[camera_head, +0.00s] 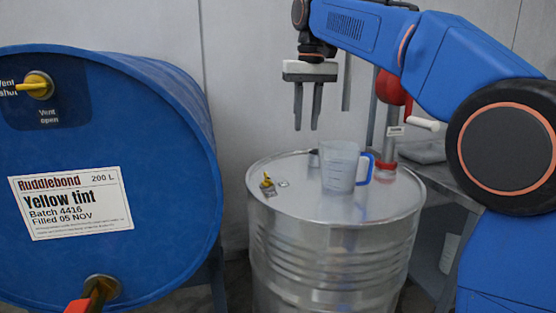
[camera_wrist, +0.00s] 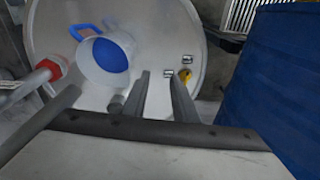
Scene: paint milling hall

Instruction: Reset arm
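My gripper (camera_head: 308,108) hangs over the metal drum (camera_head: 330,245) with its two dark fingers pointing down. The fingers are a little apart with nothing between them. In the wrist view my gripper (camera_wrist: 158,88) also shows a gap between its fingers. A clear measuring jug (camera_head: 340,165) with a blue handle stands upright on the drum's lid, below and right of my gripper. The jug (camera_wrist: 105,58) lies left of the fingers in the wrist view, and the blue at its bottom shows. My blue arm reaches in from the right.
A large blue drum labelled Yellow tint (camera_head: 100,255) lies at the left, with a yellow vent valve (camera_head: 36,85) and a lower tap (camera_head: 100,288). A small yellow valve (camera_head: 266,181) sits on the metal lid. A red device (camera_head: 392,88) and a grey bench (camera_head: 432,172) stand behind right.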

